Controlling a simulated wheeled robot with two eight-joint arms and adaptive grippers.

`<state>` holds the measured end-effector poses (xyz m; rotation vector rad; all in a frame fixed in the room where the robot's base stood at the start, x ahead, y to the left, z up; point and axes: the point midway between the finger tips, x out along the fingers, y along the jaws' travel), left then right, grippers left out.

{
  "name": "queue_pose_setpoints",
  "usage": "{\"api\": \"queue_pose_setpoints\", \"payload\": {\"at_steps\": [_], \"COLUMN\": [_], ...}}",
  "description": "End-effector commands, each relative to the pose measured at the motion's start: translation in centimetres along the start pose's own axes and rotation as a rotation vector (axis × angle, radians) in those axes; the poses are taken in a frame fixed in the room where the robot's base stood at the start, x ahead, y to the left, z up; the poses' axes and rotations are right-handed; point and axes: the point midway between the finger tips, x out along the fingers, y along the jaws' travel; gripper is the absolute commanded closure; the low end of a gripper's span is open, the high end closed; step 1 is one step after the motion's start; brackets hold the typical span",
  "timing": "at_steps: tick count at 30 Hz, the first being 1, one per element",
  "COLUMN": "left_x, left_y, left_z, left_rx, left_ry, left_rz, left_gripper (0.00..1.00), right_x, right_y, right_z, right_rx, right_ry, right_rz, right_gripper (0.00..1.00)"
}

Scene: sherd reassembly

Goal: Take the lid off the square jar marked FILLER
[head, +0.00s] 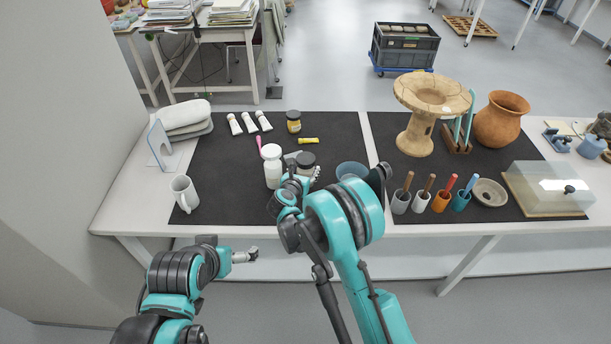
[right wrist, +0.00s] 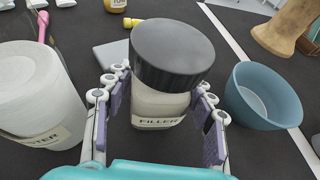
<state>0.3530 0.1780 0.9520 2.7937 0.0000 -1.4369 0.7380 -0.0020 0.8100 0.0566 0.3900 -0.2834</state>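The square FILLER jar (right wrist: 158,108) stands on the dark mat with its round black lid (right wrist: 172,52) on top. In the head view the lid (head: 305,159) shows just beyond my right gripper, and most of the jar is hidden. My right gripper (right wrist: 160,112) is open, with one finger on each side of the jar and a gap showing on both sides. The fingers are lower than the lid. My left gripper (head: 246,256) hangs in front of the table's front edge, away from the jar; its finger opening is too small to read.
A white-lidded jar (right wrist: 35,95) stands close on the left and a blue bowl (right wrist: 262,96) close on the right. A mug (head: 185,193) stands at the left.

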Motion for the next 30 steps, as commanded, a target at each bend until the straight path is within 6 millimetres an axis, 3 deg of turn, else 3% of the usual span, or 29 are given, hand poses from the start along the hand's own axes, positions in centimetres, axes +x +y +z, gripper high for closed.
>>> {"api": "queue_pose_setpoints", "payload": {"at_steps": [11, 20, 30], "left_x": [-0.1, -1.8, -3.8], "left_y": [0.0, 0.0, 0.0], "left_z": [-0.1, -1.3, -2.7], "left_rx": [0.0, 0.0, 0.0], "left_ry": [0.0, 0.0, 0.0], "left_rz": [0.0, 0.0, 0.0], "left_gripper": [0.0, 0.0, 0.0], "right_x": [-0.1, -1.6, -3.4], "right_y": [0.0, 0.0, -7.3], "right_z": [0.3, 4.0, 8.0], "right_rx": [-0.001, -0.001, 0.001], "right_ry": [-0.001, -0.001, -0.001], "right_rz": [-0.001, 0.0, -0.003], "right_gripper": [0.94, 0.94, 0.94]}}
